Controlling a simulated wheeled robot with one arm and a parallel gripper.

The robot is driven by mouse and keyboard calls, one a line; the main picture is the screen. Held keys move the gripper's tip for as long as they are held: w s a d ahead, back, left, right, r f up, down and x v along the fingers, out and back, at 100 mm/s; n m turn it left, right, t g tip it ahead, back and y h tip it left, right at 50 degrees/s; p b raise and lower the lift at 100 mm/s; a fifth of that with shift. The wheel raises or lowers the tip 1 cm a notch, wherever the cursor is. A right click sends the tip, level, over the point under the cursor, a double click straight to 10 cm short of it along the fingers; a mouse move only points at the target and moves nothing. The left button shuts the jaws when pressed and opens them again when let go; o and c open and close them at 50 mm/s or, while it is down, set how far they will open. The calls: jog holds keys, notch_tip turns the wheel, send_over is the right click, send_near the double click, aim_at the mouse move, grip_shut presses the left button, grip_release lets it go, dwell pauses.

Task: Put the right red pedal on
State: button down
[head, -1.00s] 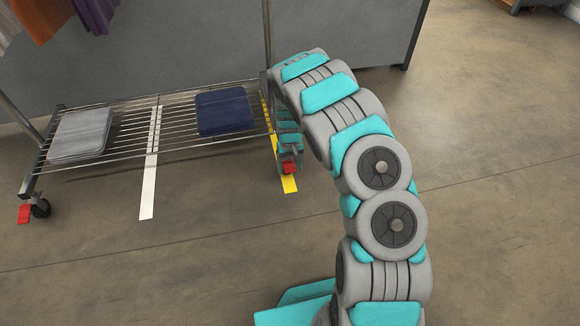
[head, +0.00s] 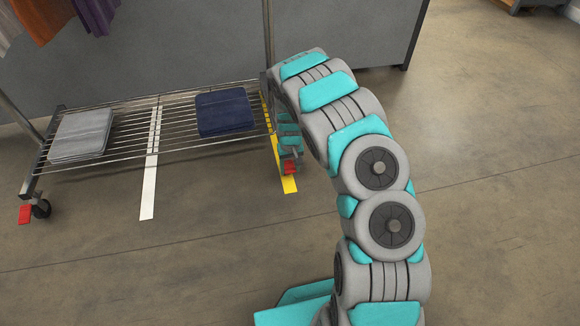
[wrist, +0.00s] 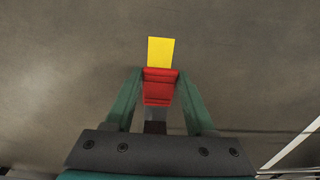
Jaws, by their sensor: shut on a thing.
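The right red pedal (head: 291,167) is low at the near right corner of the wheeled rack (head: 110,158), over a yellow floor strip (head: 290,185). In the wrist view the red pedal (wrist: 160,86) lies between the two green fingers of my gripper (wrist: 160,74), which is shut on it. The caster behind the pedal is mostly hidden. I cannot tell how far the pedal is tilted.
The left red pedal (head: 25,214) sits on a caster at the rack's left end. A grey folded cloth (head: 80,134) and a navy one (head: 224,112) lie on the wire shelf. A white floor strip (head: 149,190) runs under the rack. The floor on the right is clear.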

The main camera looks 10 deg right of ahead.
jog(key=shift+s+a, duration=0.1)
jog(key=shift+s+t+p, duration=0.1)
jog(key=shift+t+p, duration=0.35)
jog(key=shift+t, duration=0.15)
jog(key=shift+s+f+t+b, duration=0.25)
jog(key=shift+f+t+b, duration=0.2)
jog(key=shift+t, duration=0.25)
jog(key=t+b, duration=0.2)
jog(key=b, duration=0.1)
jog(key=shift+s+f, duration=0.2)
jog(key=shift+f, duration=0.1)
jog(key=shift+t+b, duration=0.3)
jog(key=shift+t, duration=0.3)
jog(key=shift+c, duration=1.2)
grip_release()
jog(key=shift+r, duration=0.1)
